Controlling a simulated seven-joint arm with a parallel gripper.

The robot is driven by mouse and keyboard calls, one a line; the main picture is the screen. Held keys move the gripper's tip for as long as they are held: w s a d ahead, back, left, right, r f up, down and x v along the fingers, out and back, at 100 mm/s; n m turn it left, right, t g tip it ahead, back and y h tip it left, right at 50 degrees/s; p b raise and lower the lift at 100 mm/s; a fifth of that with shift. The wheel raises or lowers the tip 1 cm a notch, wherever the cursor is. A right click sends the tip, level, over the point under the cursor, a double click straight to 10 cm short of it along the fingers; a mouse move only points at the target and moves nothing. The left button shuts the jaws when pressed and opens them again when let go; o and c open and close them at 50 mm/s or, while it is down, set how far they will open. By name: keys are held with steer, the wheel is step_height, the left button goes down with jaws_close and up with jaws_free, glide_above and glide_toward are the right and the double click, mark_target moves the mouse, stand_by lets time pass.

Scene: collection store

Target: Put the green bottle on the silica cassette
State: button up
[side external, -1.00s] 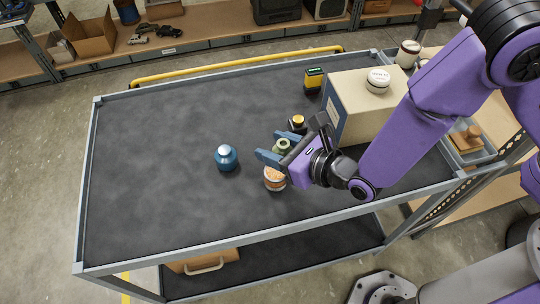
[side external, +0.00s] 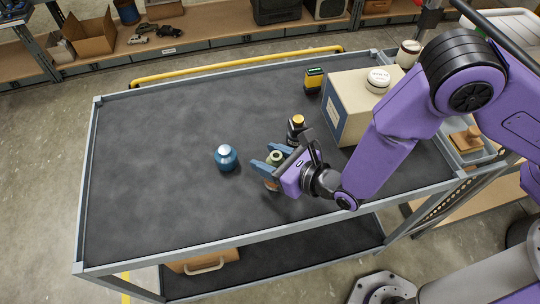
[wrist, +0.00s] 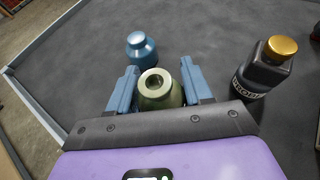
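The green bottle (side external: 275,156) is upright between the two blue fingers of my gripper (side external: 271,158). In the wrist view the bottle (wrist: 160,91) has a finger close against each side, so my gripper (wrist: 160,88) looks shut on it. The silica cassette (side external: 271,185), a round piece with orange contents, shows just below the near finger. My gripper and the bottle hide most of it. The bottle is over or close above the cassette; I cannot tell if they touch. The cassette is not visible in the wrist view.
A blue bottle (side external: 226,158) stands left of my gripper. A dark bottle with a gold cap (side external: 297,128) stands close behind it. A beige box (side external: 358,105) with a white-lidded jar on top and a yellow-black device (side external: 314,79) are farther back. The cart's left half (side external: 150,150) is clear.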

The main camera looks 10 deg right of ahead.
steer(key=o, duration=0.4)
steer(key=shift+r, duration=0.1)
steer(key=v, duration=1.2)
steer(key=shift+d, duration=0.1)
steer(key=w+d+r+m+t+h, duration=0.1)
steer(key=w+d+r+m+h, duration=0.25)
steer(key=d+m, duration=0.2)
steer(key=w+d+r+m+t+h, duration=0.2)
steer(key=w+d+r+m+h, duration=0.15)
steer(key=d, duration=0.35)
steer(key=s+d+r+m+g+h, duration=0.1)
steer(key=d+m+g+h, duration=0.1)
steer(key=d+m, duration=0.3)
steer(key=d+r+m+g+h, duration=0.1)
steer(key=d+m+h, duration=0.2)
steer(key=d, duration=0.4)
steer(key=s+d+m+g, duration=0.6)
steer(key=s+d+m, duration=0.1)
steer(key=s+r+m+g+y, duration=0.3)
steer(key=s+m, duration=0.3)
steer(key=s, duration=0.5)
steer(key=shift+d+g+y, duration=0.35)
steer(key=shift+g+y, duration=0.55)
